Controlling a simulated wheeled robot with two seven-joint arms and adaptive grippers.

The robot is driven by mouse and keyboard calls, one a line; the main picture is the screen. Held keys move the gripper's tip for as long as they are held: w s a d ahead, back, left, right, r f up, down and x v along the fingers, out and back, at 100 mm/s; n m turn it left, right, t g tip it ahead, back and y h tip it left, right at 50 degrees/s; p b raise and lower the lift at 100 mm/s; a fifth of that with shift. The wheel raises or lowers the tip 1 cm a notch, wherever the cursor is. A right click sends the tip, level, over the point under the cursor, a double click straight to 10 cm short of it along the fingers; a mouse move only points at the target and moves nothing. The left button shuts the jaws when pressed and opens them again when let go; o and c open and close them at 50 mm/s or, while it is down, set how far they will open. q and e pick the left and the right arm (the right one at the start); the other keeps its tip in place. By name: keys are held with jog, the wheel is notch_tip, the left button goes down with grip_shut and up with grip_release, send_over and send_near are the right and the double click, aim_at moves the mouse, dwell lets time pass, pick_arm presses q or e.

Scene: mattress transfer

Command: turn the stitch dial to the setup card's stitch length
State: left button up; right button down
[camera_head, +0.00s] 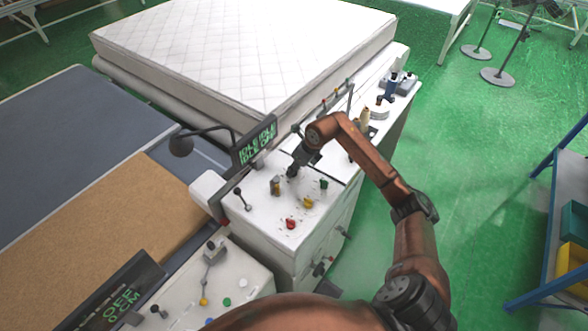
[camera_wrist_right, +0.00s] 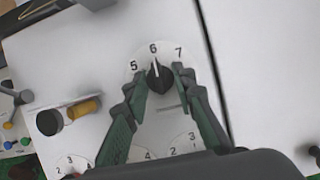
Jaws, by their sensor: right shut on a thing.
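The stitch dial (camera_wrist_right: 158,80) is a black knob on a white panel in the right wrist view. The numbers 5, 6 and 7 show around its upper side, and its white pointer line points at about 6. My right gripper (camera_wrist_right: 160,74) has its two green fingers on either side of the knob, shut on it. In the head view my right gripper (camera_head: 293,168) reaches down to the white control console (camera_head: 262,205), and its wrist hides most of the dial. I cannot make out a setup card. My left gripper is not in view.
Near the dial are a yellow cylinder (camera_head: 275,187), a red button (camera_head: 291,224), a yellow knob (camera_head: 308,202) and a green knob (camera_head: 324,183). A white mattress (camera_head: 240,50) lies behind.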

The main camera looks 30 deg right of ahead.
jog(key=shift+m+h+b, duration=0.3)
jog(key=shift+m+b, duration=0.05)
jog(key=shift+m, duration=0.35)
jog(key=m+h+b, duration=0.1)
jog(key=m, duration=0.2)
jog(key=shift+a+b, duration=0.1)
jog(key=shift+b, duration=0.2)
jog(key=shift+a+m+h+b, duration=0.1)
jog(key=shift+m+h+b, duration=0.5)
jog(key=shift+m, duration=0.65)
jog(key=shift+a+m+h+b, duration=0.1)
jog(key=shift+m+h+b, duration=0.45)
jog(key=shift+m, duration=0.7)
jog(key=shift+r, duration=0.1)
jog(key=c, duration=1.6)
grip_release()
